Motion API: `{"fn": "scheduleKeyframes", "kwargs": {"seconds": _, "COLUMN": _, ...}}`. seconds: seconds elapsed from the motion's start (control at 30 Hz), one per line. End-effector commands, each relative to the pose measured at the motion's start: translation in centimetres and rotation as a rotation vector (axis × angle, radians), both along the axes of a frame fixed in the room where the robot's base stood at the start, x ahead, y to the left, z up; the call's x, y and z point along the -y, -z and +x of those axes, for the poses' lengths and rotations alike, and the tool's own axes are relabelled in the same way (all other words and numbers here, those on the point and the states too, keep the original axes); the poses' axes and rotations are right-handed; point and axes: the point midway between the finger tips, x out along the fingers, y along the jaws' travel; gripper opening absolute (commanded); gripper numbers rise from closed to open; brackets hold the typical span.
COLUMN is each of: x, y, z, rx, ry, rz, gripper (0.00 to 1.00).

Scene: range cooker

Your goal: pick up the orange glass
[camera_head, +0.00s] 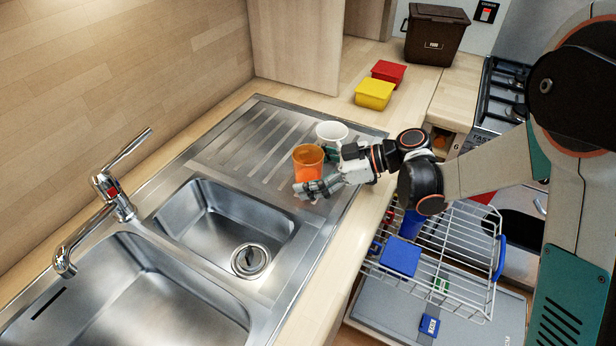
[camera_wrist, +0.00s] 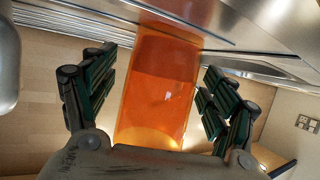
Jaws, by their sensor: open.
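The orange glass (camera_head: 308,161) stands upright on the ribbed steel drainer beside the small sink bowl. It is see-through orange and also fills the middle of the wrist view (camera_wrist: 160,85). My gripper (camera_head: 320,172) is at the glass, low down, in the head view. In the wrist view my gripper (camera_wrist: 150,100) is open, with one dark green finger on each side of the glass. A gap shows between each finger and the glass there. The lower part of the glass is partly hidden by my gripper in the head view.
A white cup (camera_head: 332,132) stands just behind the glass, close to my gripper. The steel drainer (camera_head: 235,150) is clear to the left. Sink bowls and a tap (camera_head: 110,190) are at left. Yellow (camera_head: 374,94) and red (camera_head: 388,71) boxes sit further back. An open wire rack (camera_head: 455,240) is below right.

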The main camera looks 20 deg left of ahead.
Motion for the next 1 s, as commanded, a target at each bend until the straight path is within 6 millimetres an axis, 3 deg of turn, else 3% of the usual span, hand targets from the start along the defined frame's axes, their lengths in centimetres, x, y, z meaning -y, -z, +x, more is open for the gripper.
{"fn": "scheduleKeyframes", "kwargs": {"seconds": 0.1, "x": 0.0, "y": -0.1, "z": 0.0, "rx": 0.0, "ry": 0.0, "rz": 0.0, "gripper": 0.79}}
{"fn": "scheduleKeyframes", "kwargs": {"seconds": 0.37, "x": 0.0, "y": -0.1, "z": 0.0, "rx": 0.0, "ry": 0.0, "rz": 0.0, "gripper": 0.2}}
{"fn": "scheduleKeyframes", "kwargs": {"seconds": 0.77, "x": 0.1, "y": -0.5, "z": 0.0, "rx": 0.0, "ry": 0.0, "rz": 0.0, "gripper": 0.2}}
{"fn": "scheduleKeyframes", "kwargs": {"seconds": 1.0, "x": 0.1, "y": -3.2, "z": 0.0, "rx": 0.0, "ry": 0.0, "rz": 0.001, "gripper": 0.2}}
